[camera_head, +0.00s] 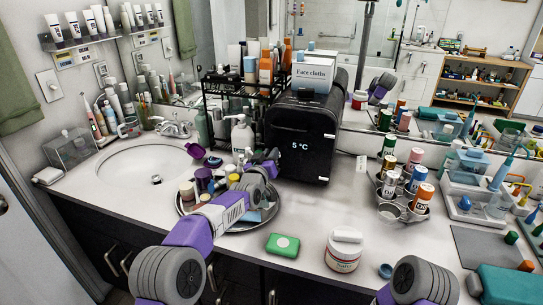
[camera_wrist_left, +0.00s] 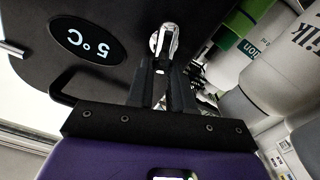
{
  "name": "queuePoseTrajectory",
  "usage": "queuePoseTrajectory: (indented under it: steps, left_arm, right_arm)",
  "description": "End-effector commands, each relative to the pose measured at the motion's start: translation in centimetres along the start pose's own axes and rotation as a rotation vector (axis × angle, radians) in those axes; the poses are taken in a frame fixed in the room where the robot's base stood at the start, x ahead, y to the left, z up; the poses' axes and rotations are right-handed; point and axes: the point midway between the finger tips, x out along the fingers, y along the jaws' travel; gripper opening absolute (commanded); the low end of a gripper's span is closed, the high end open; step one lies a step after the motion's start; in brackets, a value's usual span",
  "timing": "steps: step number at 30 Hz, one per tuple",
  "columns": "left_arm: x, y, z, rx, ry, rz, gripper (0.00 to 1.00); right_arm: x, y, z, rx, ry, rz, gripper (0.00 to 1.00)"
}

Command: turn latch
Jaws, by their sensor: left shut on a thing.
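The black mini fridge (camera_head: 303,125) with a 5 °C display stands on the counter against the mirror. Its dark door also fills much of the left wrist view (camera_wrist_left: 75,75), where the picture is upside down. A small silver latch (camera_wrist_left: 165,38) sits at the fridge's edge. My left gripper (camera_wrist_left: 166,72) is shut on the latch, its dark fingers close together at the metal. In the head view, my left gripper (camera_head: 272,156) is at the fridge's left side; the latch is hidden there. My right gripper is out of view; only part of my right arm shows.
A round tray (camera_head: 262,222) with bottles and jars lies under my left arm. A white pump bottle (camera_head: 242,138) stands left of the fridge. A green soap box (camera_head: 283,245) and a white jar (camera_head: 344,248) are in front. Counter right of the fridge is partly clear.

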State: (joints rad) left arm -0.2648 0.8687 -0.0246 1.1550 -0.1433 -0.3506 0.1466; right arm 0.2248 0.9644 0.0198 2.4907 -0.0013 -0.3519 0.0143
Motion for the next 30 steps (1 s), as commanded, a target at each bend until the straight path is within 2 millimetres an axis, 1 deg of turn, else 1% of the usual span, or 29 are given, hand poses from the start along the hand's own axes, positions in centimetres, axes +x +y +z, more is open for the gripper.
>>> queuePoseTrajectory:
  steps: [3,11,12,16,17,30]
  left_arm:
    - [0.0,-0.13,-0.07,-0.041,0.001,0.0,0.0]
    - [0.0,-0.1,-0.08,-0.042,0.001,0.0,0.0]
    - [0.0,-0.1,-0.08,-0.041,0.001,0.0,0.26]
    - [0.0,-0.09,-0.07,-0.041,0.001,0.0,0.46]
    - [0.0,-0.1,-0.07,-0.04,0.001,0.0,0.47]
    - [-0.01,-0.35,-0.02,-0.04,0.0,-0.004,0.47]
  right_arm:
    - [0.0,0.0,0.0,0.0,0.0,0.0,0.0]
    - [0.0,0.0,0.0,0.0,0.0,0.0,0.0]
    - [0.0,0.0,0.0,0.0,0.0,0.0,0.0]
    - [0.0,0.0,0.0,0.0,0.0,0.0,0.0]
    - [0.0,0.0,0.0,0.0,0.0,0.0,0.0]
    - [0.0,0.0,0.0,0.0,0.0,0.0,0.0]
